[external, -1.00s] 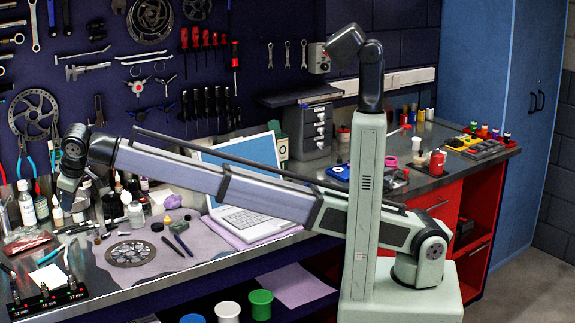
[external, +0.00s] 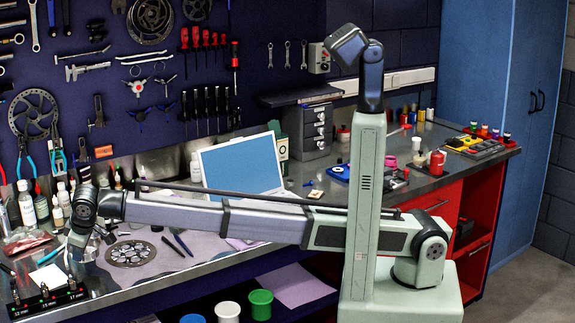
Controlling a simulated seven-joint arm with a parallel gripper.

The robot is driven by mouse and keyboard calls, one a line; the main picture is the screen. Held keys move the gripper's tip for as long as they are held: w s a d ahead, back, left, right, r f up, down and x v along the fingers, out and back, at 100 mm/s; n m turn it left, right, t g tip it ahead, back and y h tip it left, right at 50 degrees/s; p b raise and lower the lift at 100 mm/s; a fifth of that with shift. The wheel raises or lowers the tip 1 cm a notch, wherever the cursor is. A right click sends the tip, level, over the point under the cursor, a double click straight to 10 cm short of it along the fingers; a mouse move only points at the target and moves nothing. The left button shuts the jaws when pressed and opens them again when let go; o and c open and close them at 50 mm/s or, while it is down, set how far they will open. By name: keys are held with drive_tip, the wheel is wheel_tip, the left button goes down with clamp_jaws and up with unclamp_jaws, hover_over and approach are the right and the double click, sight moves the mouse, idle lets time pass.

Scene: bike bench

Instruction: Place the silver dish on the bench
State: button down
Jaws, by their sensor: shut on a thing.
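My gripper (external: 76,246) is low over the left part of the bench (external: 160,281), pointing down. It is shut on a small pale, silvery thing, which I take to be the silver dish. The dish is mostly hidden by the fingers and is too small to make out clearly, so I cannot tell whether it touches the bench. The gripper is left of the round perforated metal disc (external: 131,253) lying on the grey mat.
A tool block (external: 48,300) and a white card (external: 48,277) are close by at front left. Bottles (external: 41,208) stand behind the gripper. A laptop (external: 240,165) stands farther right. Two dark-handled tools (external: 178,244) lie on the mat.

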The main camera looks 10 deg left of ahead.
drive_tip(key=shift+f, duration=1.75)
drive_tip(key=c, duration=1.3)
unclamp_jaws()
drive_tip(key=shift+f, duration=0.1)
drive_tip(key=shift+o, duration=0.2)
drive_tip(key=v, duration=1.2)
